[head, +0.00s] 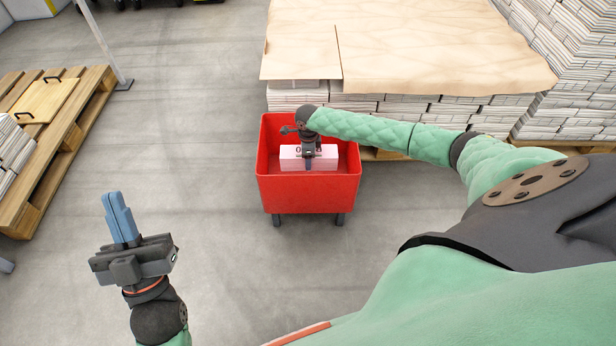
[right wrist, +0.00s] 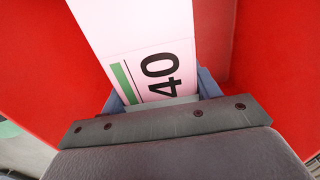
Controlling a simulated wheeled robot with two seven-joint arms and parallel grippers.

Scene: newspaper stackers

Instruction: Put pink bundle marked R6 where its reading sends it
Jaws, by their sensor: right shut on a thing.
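The pink bundle (head: 325,163) is inside the red cart (head: 310,196), low between its walls. My right gripper (head: 309,153) reaches down into the cart and is shut on the bundle. In the right wrist view the bundle (right wrist: 138,30) sits between the blue fingers, with a black "40" and a green bar on its face. No R6 mark is readable. I cannot tell whether the bundle touches the cart floor. My left gripper (head: 118,207) is over bare floor at the lower left, its blue fingers together and empty.
Stacks of newspapers (head: 480,108) under brown paper sheets (head: 430,45) stand behind and right of the cart. The floor between is clear.

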